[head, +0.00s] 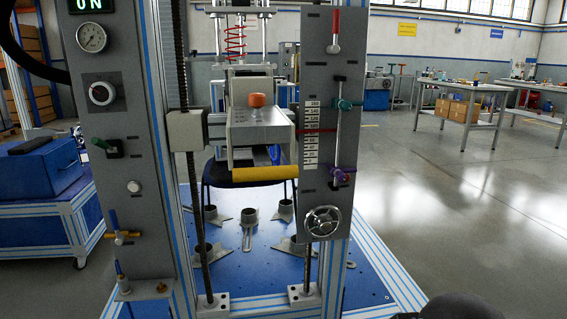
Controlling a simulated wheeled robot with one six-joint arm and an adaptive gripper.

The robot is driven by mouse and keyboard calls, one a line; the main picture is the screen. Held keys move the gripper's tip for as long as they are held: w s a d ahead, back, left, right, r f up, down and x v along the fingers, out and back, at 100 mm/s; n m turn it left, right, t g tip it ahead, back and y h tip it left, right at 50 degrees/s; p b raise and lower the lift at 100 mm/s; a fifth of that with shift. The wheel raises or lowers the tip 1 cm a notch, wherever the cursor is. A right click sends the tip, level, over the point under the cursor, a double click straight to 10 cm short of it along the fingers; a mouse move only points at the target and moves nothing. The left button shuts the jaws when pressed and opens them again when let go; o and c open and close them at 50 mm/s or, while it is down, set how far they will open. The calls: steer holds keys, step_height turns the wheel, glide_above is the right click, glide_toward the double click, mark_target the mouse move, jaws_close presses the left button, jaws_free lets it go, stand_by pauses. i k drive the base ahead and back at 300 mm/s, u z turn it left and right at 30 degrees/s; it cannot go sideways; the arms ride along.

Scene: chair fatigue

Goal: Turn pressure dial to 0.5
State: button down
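A round dial knob (101,93) with a dark rim and pale face is on the grey left panel of the test machine. A round white pressure gauge (92,37) sits above it; its reading is too small to tell. Which of the two is the pressure dial is not labelled legibly, and the knob's setting cannot be read. My gripper is not in view. A dark rounded shape at the bottom right edge may be part of my arm, well apart from the dial.
The left panel also has a green-handled lever (108,148), a white button (133,186) and a blue-and-yellow valve (120,232). The right panel (318,130) has sliders and a handwheel (322,221). A blue cart (45,215) stands left. Floor at right is clear.

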mark_target(102, 93)
steer(key=u, duration=1.35)
steer(key=k, duration=0.5)
steer(key=z, duration=0.5)
steer(key=i, duration=0.7)
steer(key=u, duration=1.2)
